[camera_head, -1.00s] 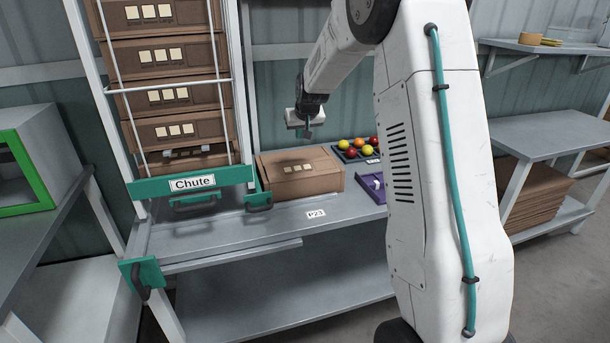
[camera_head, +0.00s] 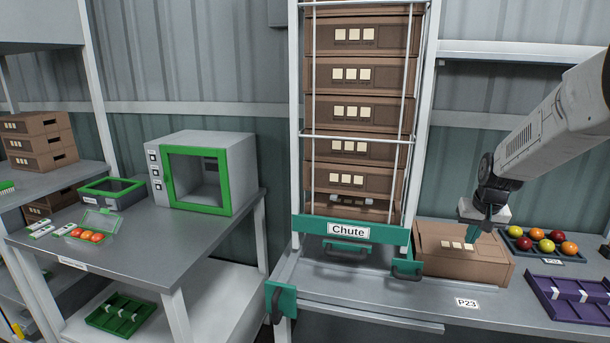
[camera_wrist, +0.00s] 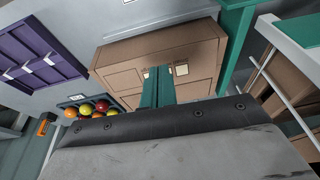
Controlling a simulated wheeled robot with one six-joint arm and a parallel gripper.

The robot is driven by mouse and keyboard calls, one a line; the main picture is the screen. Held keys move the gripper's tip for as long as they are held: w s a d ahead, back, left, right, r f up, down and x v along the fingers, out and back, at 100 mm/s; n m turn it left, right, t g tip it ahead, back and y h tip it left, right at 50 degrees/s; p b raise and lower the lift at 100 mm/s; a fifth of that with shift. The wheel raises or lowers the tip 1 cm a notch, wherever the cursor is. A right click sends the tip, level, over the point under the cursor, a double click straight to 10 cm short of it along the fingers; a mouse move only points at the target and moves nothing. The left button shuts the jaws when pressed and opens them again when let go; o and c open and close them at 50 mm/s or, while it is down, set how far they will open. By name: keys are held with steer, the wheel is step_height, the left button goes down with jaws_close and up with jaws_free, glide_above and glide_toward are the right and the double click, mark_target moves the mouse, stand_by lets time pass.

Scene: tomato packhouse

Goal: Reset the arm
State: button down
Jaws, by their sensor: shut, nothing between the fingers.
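My gripper (camera_head: 474,232) is at the right in the head view, pointing down just above a closed brown cardboard box (camera_head: 460,262) on the bench labelled P23. In the wrist view the closed teal fingers (camera_wrist: 157,88) stand in front of the same box (camera_wrist: 165,55). The fingers are shut and empty. I cannot tell whether the fingertips touch the box lid. My arm reaches in from the right edge of the head view.
A chute rack (camera_head: 360,120) of stacked boxes stands left of the gripper. A tray of tomatoes (camera_head: 545,257) and a purple divided tray (camera_head: 572,298) lie to the right. A green-framed chamber (camera_head: 205,175) and an open green punnet (camera_head: 92,232) stand on the left bench.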

steer(key=s+a+r+n, duration=0.1)
steer(key=s+a+r, duration=0.2)
steer(key=s, duration=1)
steer(key=s+a+r+n+g, duration=0.1)
steer(key=s+a+r, duration=0.3)
steer(key=s+a, duration=0.5)
steer(key=s+a+r+n, duration=0.1)
steer(key=s+a+r, duration=0.2)
steer(key=s, duration=1.4)
steer(key=a, duration=0.3)
steer(key=shift+s+a+r+g+y, duration=0.15)
steer(key=shift+a+r+g+y, duration=0.15)
steer(key=shift+a+r+g, duration=0.1)
